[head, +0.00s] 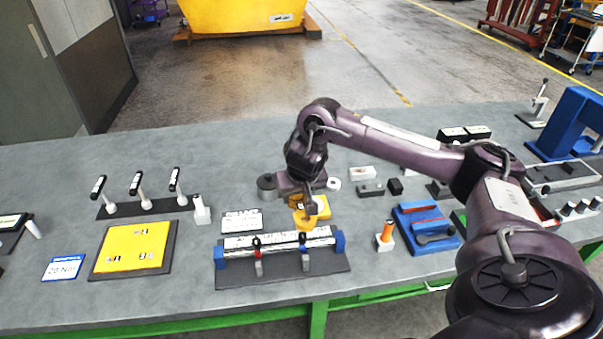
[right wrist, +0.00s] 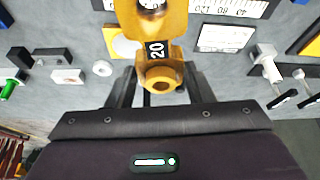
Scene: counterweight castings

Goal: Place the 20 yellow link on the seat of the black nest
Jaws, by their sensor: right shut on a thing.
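My right gripper (head: 304,198) is shut on the yellow link (head: 304,220), which carries a black "20" label in the right wrist view (right wrist: 157,50). One rounded end with a hole sits between the fingers (right wrist: 157,88); the other end reaches toward the ruled bar and past the picture's top edge. I cannot tell from the head view how high the link is. A low black block with a raised part (head: 370,190) stands to the right of the gripper; I cannot tell whether it is the black nest. My left gripper is not in view.
A yellow piece (right wrist: 122,46) lies beside the link. A ruled bar fixture (head: 285,262) is nearer me. A yellow board (head: 133,247) lies left.

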